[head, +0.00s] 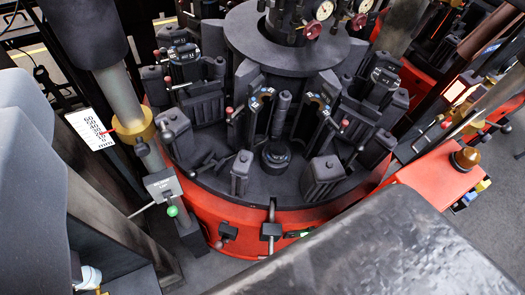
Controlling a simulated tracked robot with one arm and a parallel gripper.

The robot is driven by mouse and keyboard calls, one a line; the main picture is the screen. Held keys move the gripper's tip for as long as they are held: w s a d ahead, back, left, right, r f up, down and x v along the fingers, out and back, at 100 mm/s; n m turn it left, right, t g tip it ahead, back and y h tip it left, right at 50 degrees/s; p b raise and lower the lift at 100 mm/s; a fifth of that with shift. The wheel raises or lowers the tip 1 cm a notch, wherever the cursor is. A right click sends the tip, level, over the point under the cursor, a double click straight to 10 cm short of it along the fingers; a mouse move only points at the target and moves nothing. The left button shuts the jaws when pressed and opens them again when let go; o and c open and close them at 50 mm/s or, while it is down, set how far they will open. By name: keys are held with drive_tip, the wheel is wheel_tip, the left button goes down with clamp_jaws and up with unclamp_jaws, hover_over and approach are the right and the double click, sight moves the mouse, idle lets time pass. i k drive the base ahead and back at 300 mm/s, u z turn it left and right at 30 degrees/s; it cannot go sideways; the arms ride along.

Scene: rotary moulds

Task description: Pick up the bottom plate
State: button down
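A small round dark piece with a bluish rim (276,154) sits low at the front middle of the round mould table (245,200), between the open mould halves. It may be the bottom plate, but I cannot tell for sure. Two mould arms with blue marks, a left one (256,108) and a right one (316,108), stand spread apart above and behind it. My gripper's fingertips do not show. A large dark blurred shape fills the lower right edge, and I cannot tell what it is.
The table has a red base (210,215) and carries several more dark moulds around a central column with gauges (324,10). At left stand a post with a brass collar (134,128) and a white scale (90,129). A red bench (435,180) stands at right.

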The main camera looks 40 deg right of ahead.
sight(277, 153)
drive_tip(key=z, duration=0.05)
drive_tip(key=k, duration=1.65)
drive_tip(key=z, duration=0.6)
drive_tip(key=i, duration=1)
drive_tip(key=u, duration=0.1)
